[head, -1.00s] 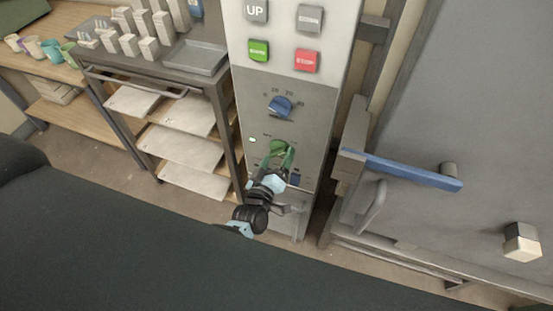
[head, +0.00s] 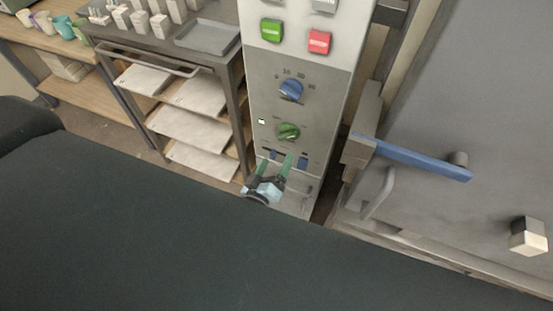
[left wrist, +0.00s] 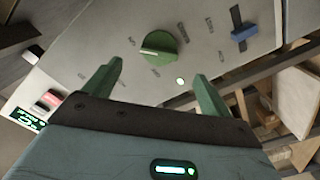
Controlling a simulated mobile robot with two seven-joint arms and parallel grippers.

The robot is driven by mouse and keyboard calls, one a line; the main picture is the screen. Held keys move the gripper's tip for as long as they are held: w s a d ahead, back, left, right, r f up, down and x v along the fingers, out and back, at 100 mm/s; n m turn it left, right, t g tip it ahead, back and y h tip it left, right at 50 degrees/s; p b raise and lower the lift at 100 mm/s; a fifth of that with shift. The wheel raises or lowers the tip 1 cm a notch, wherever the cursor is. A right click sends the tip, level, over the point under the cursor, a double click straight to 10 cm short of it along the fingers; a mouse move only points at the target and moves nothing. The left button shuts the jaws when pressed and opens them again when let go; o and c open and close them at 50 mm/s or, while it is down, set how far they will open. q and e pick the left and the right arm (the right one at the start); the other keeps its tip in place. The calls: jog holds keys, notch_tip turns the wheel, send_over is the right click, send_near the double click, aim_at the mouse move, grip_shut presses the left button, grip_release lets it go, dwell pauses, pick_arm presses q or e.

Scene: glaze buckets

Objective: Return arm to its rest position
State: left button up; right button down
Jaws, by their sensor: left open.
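My left gripper (head: 278,166) is in front of the lower part of the grey control panel (head: 300,112). It is open and empty, with its two green fingers apart. The green knob (head: 288,132) is on the panel just above the fingertips in the head view. In the left wrist view the same green knob (left wrist: 158,47) sits ahead of the left gripper (left wrist: 155,80), apart from both fingers. The left forearm is mostly hidden behind my dark body. My right gripper is not in view.
A blue knob (head: 291,90) and green and red buttons (head: 319,42) are higher on the panel. A door with a blue handle (head: 415,158) stands to the right. A shelf cart (head: 240,75) with a grey tray (head: 207,38) stands to the left, close beside the panel.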

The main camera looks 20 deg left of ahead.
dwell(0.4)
pick_arm(q)
jog(key=s+a+f+m+g, duration=0.1)
jog(key=s+f+m+g, duration=0.1)
jog(key=s, duration=0.7)
jog(key=s+a+f+m+g+h+p, duration=0.1)
jog(key=s+m+g, duration=0.3)
jog(key=s, duration=0.5)
jog(key=s+a+f+m+g+p, duration=0.1)
jog(key=s+a+f+m+g, duration=0.1)
jog(key=s, duration=0.7)
jog(key=shift+s+a+f+m+g, duration=0.25)
jog(key=shift+f+m+g, duration=0.35)
jog(key=shift+f+m, duration=0.45)
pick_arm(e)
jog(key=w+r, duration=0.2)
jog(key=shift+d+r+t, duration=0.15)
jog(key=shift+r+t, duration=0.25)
pick_arm(q)
jog(key=shift+r, duration=0.2)
